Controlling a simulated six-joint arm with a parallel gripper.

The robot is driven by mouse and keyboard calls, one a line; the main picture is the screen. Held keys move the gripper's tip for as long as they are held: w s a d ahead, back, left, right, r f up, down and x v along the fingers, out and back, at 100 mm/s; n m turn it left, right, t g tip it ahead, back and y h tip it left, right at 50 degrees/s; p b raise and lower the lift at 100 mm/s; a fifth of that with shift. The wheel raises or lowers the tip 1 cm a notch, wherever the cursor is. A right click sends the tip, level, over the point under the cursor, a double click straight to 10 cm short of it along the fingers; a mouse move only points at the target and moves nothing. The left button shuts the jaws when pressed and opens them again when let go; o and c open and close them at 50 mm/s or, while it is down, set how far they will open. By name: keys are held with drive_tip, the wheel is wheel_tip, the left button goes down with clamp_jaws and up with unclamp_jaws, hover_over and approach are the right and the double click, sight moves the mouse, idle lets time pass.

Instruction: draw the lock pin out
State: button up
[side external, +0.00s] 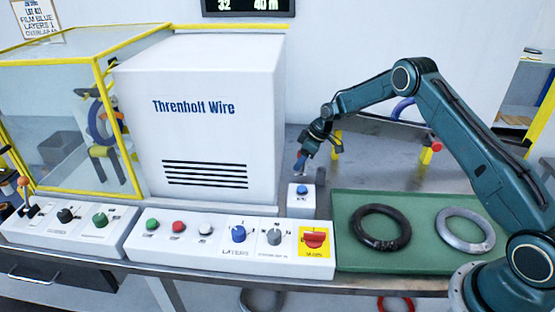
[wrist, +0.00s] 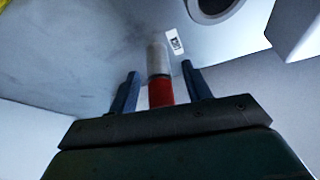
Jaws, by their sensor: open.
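In the wrist view, a short cylinder with a red near part and a pale grey far part, which looks like the lock pin (wrist: 161,93), stands between the fingers of my gripper (wrist: 160,70). A gap shows on each side of it, so the fingers are open around it and not closed on it. In the side external view my gripper (side external: 302,164) points down, just above and behind the small white box with a blue button. The pin is too small to tell clearly in that view.
The white box with the blue button (side external: 301,190) and a short grey post (side external: 320,178) are close by. The white Threnholt Wire cabinet (side external: 210,115) stands left. A green mat (side external: 411,214) holds a black ring (side external: 381,243) and a grey ring (side external: 485,245). The control panel (side external: 270,254) runs along the front.

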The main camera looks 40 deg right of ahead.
drive_tip(key=v, duration=1.3)
drive_tip(key=shift+r, duration=0.3)
drive_tip(key=shift+s+r, duration=0.15)
drive_tip(key=s+a+r+m+h, duration=0.1)
drive_tip(key=s+a+r+m, duration=0.1)
drive_tip(key=s+a+r, duration=0.5)
drive_tip(key=s+a+r+m+h, duration=0.1)
drive_tip(key=s+a+r, duration=0.3)
drive_tip(key=s+r, duration=0.7)
drive_tip(key=s+a+m, duration=0.1)
drive_tip(key=s+m, duration=0.1)
drive_tip(key=s, duration=0.9)
drive_tip(key=s+a+m+t, duration=0.1)
drive_tip(key=s+a, duration=0.1)
drive_tip(key=s, duration=0.9)
drive_tip(key=shift+s+a+r+m+t+h, duration=0.3)
drive_tip(key=shift+m, duration=0.1)
drive_tip(key=shift+w, duration=0.1)
